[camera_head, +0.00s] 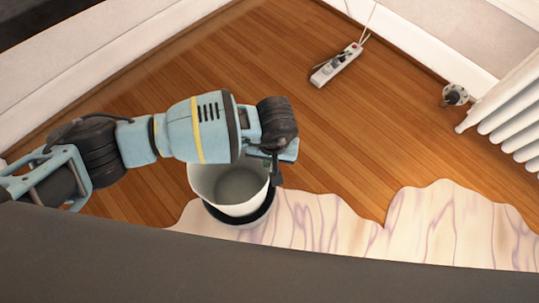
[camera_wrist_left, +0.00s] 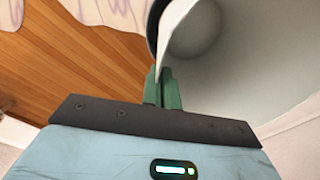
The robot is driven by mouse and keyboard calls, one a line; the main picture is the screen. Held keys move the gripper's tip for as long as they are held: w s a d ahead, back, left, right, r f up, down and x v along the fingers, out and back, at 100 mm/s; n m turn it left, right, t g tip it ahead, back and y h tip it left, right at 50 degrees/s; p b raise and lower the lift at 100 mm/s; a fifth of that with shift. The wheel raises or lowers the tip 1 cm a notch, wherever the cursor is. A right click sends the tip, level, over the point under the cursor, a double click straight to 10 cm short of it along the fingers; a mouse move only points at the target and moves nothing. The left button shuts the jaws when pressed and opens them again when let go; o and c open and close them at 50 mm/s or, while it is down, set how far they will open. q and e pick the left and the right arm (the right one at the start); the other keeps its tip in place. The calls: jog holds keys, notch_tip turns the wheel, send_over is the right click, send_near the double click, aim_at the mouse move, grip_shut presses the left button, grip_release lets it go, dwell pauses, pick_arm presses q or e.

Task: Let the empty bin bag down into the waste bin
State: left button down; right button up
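The white bin bag (camera_head: 203,183) stands open like a cup, its grey inside showing. Below it is the dark waste bin (camera_head: 243,222), mostly hidden by the bag, so I cannot tell how deep the bag sits. My left gripper (camera_head: 274,172) is at the bag's right upper edge. In the left wrist view its green fingertips (camera_wrist_left: 163,88) are close together on the edge of the white bag (camera_wrist_left: 240,75). The dark bin wall (camera_wrist_left: 153,22) shows just outside the bag there. My right gripper is not in view.
A pale rug with purple veins (camera_head: 305,215) lies under and right of the bin. A power strip (camera_head: 336,66) lies on the wooden floor farther back. A white radiator (camera_head: 510,110) and a small round object (camera_head: 455,95) are at the right. The floor between is clear.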

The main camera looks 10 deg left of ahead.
pick_arm(q)
jog(key=shift+f+b, duration=0.85)
jog(key=shift+f, duration=0.75)
notch_tip(320, 180, down, 4)
jog(key=shift+r+b, duration=0.15)
jog(key=shift+b, duration=1)
jog(key=c, duration=2.1)
grip_release()
jog(key=o, duration=0.5)
jog(key=shift+r, duration=0.1)
